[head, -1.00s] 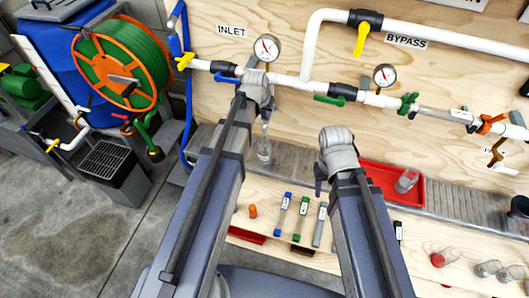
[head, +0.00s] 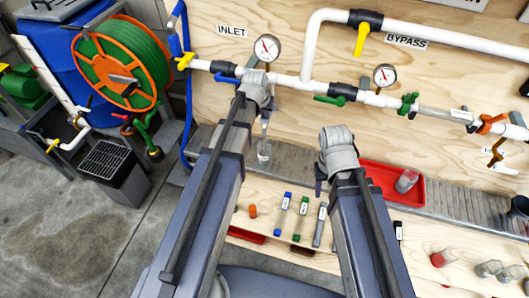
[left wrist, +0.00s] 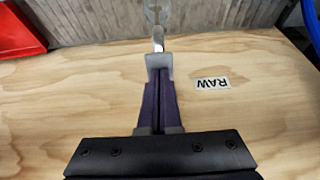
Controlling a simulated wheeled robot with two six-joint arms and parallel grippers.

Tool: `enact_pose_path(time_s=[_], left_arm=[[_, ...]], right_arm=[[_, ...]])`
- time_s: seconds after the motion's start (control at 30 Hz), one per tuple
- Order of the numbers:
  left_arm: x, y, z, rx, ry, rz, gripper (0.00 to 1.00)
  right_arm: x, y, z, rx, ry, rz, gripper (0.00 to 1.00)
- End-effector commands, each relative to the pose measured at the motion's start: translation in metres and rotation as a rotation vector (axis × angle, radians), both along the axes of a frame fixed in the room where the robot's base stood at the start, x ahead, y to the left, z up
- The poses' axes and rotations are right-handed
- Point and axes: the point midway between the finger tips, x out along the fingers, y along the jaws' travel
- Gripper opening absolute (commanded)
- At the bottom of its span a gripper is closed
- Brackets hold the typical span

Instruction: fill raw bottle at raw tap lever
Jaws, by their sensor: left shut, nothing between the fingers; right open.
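A clear bottle (head: 264,150) stands upright on the grey ledge below the inlet pipe. Its lower part also shows at the top of the left wrist view (left wrist: 157,12). My left gripper (left wrist: 159,68) is shut and empty, its fingertips beside a pale metal piece (left wrist: 158,40) in line with the bottle; I cannot tell whether they touch. A RAW label (left wrist: 212,83) is on the plywood beside the fingers. In the head view my left wrist hides the tap lever and most of the left gripper (head: 265,108). My right gripper (head: 320,182) is open, right of the bottle, away from it.
A red tray (head: 375,168) holding a clear bottle sits at right on the ledge. Marker-like tools (head: 303,218) and an orange piece (head: 253,211) lie on the lower bench. Pipes, gauges and valves line the board.

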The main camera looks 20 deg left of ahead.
Motion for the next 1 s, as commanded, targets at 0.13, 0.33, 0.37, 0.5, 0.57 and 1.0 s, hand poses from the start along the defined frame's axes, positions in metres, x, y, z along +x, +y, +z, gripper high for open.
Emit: enact_pose_path(time_s=[0.13, 0.33, 0.37, 0.5, 0.57, 1.0], left_arm=[[0.0, 0.0, 0.0, 0.0, 0.001, 0.0, 0.0], [0.0, 0.0, 0.008, 0.0, 0.001, 0.0, 0.0], [0.0, 0.0, 0.012, 0.0, 0.0, 0.0, 0.0], [0.0, 0.0, 0.032, 0.0, 0.0, 0.0, 0.0], [0.0, 0.0, 0.038, 0.0, 0.0, 0.0, 0.0], [0.0, 0.0, 0.055, 0.0, 0.0, 0.0, 0.0]], right_arm=[[0.0, 0.0, 0.0, 0.0, 0.0, 0.0, 0.5], [0.0, 0.0, 0.008, 0.0, 0.0, 0.0, 0.5], [0.0, 0.0, 0.012, 0.0, 0.0, 0.0, 0.5], [0.0, 0.0, 0.032, 0.0, 0.0, 0.0, 0.5], [0.0, 0.0, 0.038, 0.0, 0.0, 0.0, 0.5], [0.0, 0.0, 0.055, 0.0, 0.0, 0.0, 0.5]])
